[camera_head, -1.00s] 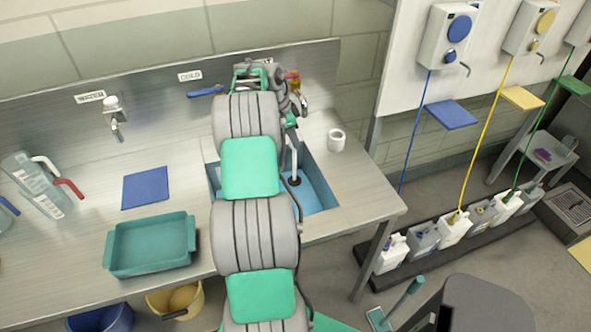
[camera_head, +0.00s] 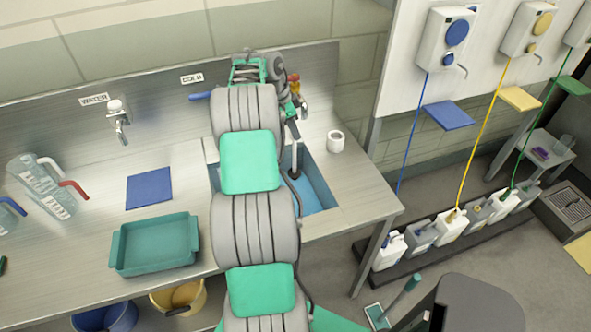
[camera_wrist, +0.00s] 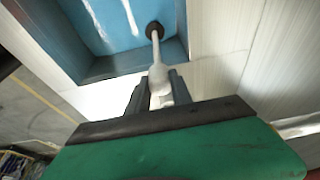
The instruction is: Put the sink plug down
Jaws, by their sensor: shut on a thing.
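The sink plug is a pale rod with a black round stopper (camera_head: 294,174) at its lower end. In the wrist view its pale handle (camera_wrist: 157,62) runs from between my fingers to the black stopper (camera_wrist: 154,30). My gripper (camera_wrist: 160,90) is shut on the handle. In the head view my gripper (camera_head: 293,130) is partly hidden by my arm, with the rod hanging below it, roughly upright. The stopper shows against the blue sink basin (camera_head: 318,190), which also fills the upper left of the wrist view (camera_wrist: 100,25). I cannot tell whether the stopper touches the basin.
A white cup-like ring (camera_head: 336,140) stands on the counter right of the basin. A cold tap (camera_head: 304,105) is behind it. A teal tray (camera_head: 155,245), a blue cloth (camera_head: 149,188) and jugs (camera_head: 45,185) lie left. The counter between sink and tray is mostly clear.

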